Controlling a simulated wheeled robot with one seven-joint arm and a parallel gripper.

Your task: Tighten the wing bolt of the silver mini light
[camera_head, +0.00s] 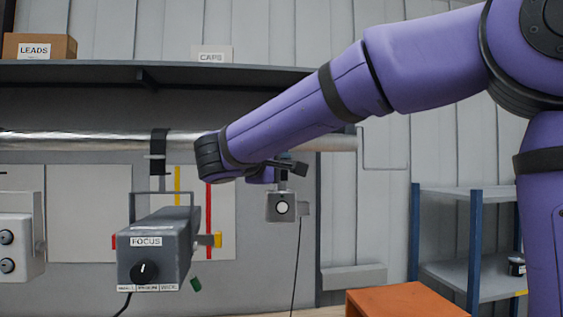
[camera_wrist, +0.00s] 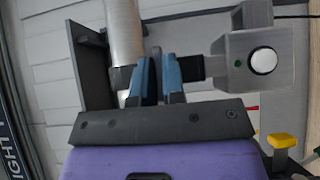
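The silver mini light (camera_head: 281,207) hangs below the metal pipe, its round white lens facing out. It is large at the upper right of the wrist view (camera_wrist: 280,62), with a dark bracket reaching from it toward my fingers. My gripper (camera_head: 285,168) is just above the light in the head view, mostly behind my arm. In the wrist view its two blue fingers (camera_wrist: 159,75) are close together beside the pipe, with a narrow dark gap or part between them. I cannot make out the wing bolt; the fingers hide that spot.
The metal pipe (camera_head: 90,141) runs across under a shelf (camera_head: 110,73). A grey FOCUS light (camera_head: 160,250) hangs left of my gripper, and a white fixture (camera_head: 17,240) at the far left. An orange box (camera_head: 405,300) and blue-post rack (camera_head: 472,245) stand at right.

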